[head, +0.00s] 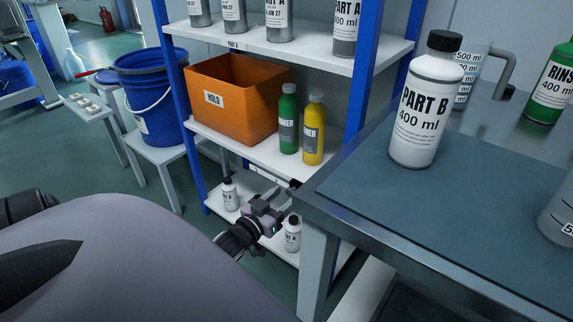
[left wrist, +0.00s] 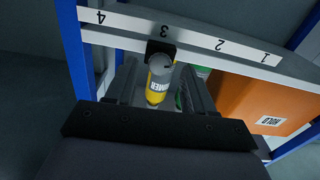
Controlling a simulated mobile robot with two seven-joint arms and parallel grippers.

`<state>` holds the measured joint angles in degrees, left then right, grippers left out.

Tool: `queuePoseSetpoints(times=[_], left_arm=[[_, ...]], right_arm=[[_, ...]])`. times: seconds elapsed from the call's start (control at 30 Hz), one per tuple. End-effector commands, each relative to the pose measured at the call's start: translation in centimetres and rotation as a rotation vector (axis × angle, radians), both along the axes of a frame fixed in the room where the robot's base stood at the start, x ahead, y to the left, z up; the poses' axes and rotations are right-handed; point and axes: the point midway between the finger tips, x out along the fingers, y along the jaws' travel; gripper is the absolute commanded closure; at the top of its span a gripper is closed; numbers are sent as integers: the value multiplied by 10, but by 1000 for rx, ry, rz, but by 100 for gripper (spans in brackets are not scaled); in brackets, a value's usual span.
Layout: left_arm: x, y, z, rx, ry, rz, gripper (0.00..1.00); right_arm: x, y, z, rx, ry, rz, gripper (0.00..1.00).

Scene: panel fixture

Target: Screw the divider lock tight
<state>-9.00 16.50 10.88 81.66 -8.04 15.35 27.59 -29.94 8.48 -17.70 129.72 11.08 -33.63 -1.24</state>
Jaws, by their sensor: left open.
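My left gripper (head: 285,192) is open, with its fingers reaching toward the front edge of the shelf rack. In the left wrist view its two fingers (left wrist: 160,78) stand apart with nothing gripped between them. A small black block, apparently the divider lock (left wrist: 160,48), sits on a white numbered rail (left wrist: 220,45) near the mark 3. A grey round face (left wrist: 161,66) shows just below the block, between the fingers; I cannot tell whether it is the lock's knob or a bottle cap. In the head view the lock is hard to make out near the fingertips.
A yellow bottle (head: 313,130) and a green bottle (head: 288,120) stand beside an orange bin (head: 232,98) on the shelf. Small white bottles (head: 230,194) stand below. The workbench (head: 345,210) edge is close to the right of my left gripper.

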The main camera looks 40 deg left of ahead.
Motion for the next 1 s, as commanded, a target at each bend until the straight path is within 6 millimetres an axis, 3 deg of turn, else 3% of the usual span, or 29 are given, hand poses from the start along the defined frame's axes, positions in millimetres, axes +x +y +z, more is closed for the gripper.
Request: queuePoseSetpoints(times=[0.2, 0.5, 0.67, 1.0], left_arm=[[17, 1, -1, 2, 2, 0, 47], [19, 2, -1, 1, 3, 0, 47], [18, 2, -1, 1, 2, 0, 99], [18, 2, 0, 29, 5, 0, 100]], right_arm=[[1, 5, -2, 30, 2, 8, 32], [1, 5, -2, 35, 4, 9, 32], [1, 5, -2, 35, 4, 9, 32], [1, 5, 0, 29, 2, 9, 32]])
